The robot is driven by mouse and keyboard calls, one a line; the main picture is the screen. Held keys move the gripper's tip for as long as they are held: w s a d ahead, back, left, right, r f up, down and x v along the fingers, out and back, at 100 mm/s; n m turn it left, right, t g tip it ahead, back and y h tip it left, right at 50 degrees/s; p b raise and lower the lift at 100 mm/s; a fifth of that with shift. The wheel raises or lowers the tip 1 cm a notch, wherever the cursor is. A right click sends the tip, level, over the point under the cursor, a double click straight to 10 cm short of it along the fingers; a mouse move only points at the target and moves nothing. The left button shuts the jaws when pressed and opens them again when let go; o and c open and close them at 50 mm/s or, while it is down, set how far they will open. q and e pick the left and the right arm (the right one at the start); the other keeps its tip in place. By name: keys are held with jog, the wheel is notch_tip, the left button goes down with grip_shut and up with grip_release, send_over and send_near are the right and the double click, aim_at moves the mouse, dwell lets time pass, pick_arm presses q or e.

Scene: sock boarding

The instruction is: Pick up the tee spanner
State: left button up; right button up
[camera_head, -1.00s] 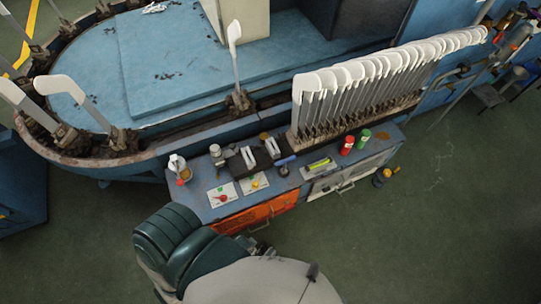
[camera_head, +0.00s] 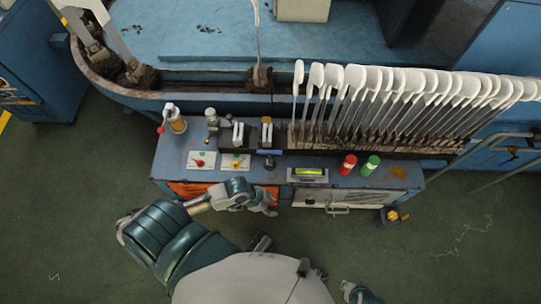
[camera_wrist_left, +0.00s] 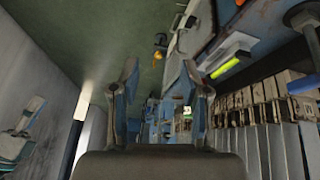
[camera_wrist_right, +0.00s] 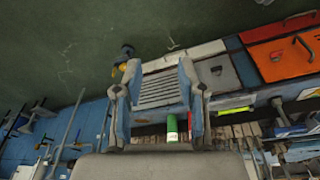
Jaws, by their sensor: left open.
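A small tool with a blue bar and a dark end, which looks like the tee spanner (camera_head: 269,153), lies on the blue bench top in the head view, left of the yellow-green level. A blue piece at the right edge of the left wrist view may be its handle. My left gripper (camera_head: 268,205) is just off the bench's front edge, below the tool in the picture and apart from it. Its fingers (camera_wrist_left: 163,80) are spread and empty. My right gripper (camera_head: 358,293) shows only partly at the bottom of the head view. Its fingers (camera_wrist_right: 161,80) are apart with nothing held.
The level (camera_head: 308,172), a red can (camera_head: 347,165) and a green can (camera_head: 371,165) stand right of the tool. Two switch plates (camera_head: 235,162) and a bottle (camera_head: 175,120) are on the left. A row of white boards (camera_head: 400,90) rises behind.

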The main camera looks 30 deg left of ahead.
pick_arm(q)
jog(key=w+a+r+m, duration=0.1)
jog(key=w+a+m, duration=0.1)
jog(key=w+a, duration=0.65)
jog(key=n+t, duration=0.1)
jog(key=n, duration=0.1)
send_near(263, 153)
jog(key=b+x, duration=0.3)
jog(key=x, duration=0.6)
jog(key=shift+a, duration=0.15)
jog(key=shift+w+d+f+t, duration=0.25)
jog(key=shift+d+f+t, duration=0.1)
jog(key=shift+f, duration=0.1)
jog(key=b+x, duration=0.1)
jog(key=x, duration=0.3)
jog(key=shift+w+r, duration=0.1)
jog(key=shift+w+d+f+b, duration=0.15)
jog(key=shift+w+f+b, duration=0.05)
jog(key=shift+f+b, duration=0.1)
jog(key=shift+r, duration=0.15)
pick_arm(e)
jog(key=w+a+r+t+y, duration=0.1)
jog(key=w+a+r+t, duration=0.1)
jog(key=w+t, duration=0.2)
jog(key=w+a+r+t+y, duration=0.1)
jog(key=w+t, duration=0.3)
jog(key=w, duration=0.5)
jog(key=shift+w+a+r+t, duration=0.4)
jog(key=shift+a+r, duration=0.15)
jog(key=shift+a, duration=0.25)
